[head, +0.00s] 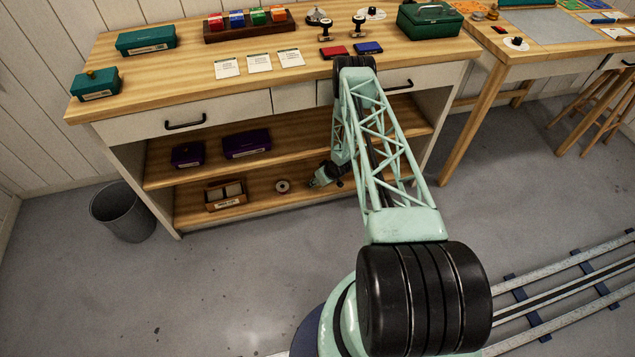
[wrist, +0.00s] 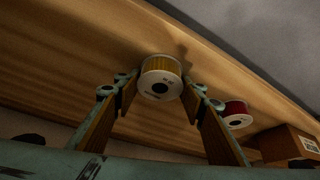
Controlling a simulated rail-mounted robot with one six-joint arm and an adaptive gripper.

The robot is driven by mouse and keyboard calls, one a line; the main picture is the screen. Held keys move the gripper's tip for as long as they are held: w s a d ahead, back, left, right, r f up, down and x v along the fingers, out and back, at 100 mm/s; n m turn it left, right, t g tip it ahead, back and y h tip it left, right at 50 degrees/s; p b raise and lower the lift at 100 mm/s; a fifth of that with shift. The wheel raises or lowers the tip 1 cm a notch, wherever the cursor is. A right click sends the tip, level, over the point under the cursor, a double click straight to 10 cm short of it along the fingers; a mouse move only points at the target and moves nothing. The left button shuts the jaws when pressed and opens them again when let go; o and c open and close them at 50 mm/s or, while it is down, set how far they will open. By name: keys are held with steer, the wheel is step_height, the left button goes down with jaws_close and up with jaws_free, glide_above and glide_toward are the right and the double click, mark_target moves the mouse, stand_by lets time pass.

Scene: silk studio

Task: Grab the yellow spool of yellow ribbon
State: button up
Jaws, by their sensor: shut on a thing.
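The yellow ribbon spool (wrist: 160,78) shows in the wrist view, with a pale flange, a dark centre hole and yellow ribbon at its rim. My gripper (wrist: 161,88) has one finger on each side of it and is shut on it. The spool is at or just over the wooden shelf surface; I cannot tell whether it touches it. In the head view my gripper (head: 318,181) is low at the bottom shelf, small and partly dark, and I cannot make out the yellow spool there.
A red ribbon spool (wrist: 236,114) and a brown box (wrist: 288,144) stand beside it. In the head view, the bottom shelf (head: 255,205) lies below the middle shelf (head: 300,140), which limits headroom. A bin (head: 122,210) stands left of the cabinet.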

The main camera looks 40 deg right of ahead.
steer(key=shift+r+p, duration=0.5)
steer(key=shift+r, duration=0.7)
steer(key=shift+s+d+r+p, duration=0.15)
steer(key=shift+s+r+p, duration=0.15)
steer(key=shift+s+r, duration=0.25)
steer(key=s+d+r+p, duration=0.1)
steer(key=s+d+p, duration=0.2)
steer(key=s, duration=1.1)
steer(key=shift+d+r, duration=0.2)
steer(key=shift+d, duration=0.45)
steer(key=shift+s, duration=0.15)
steer(key=shift+d, duration=0.1)
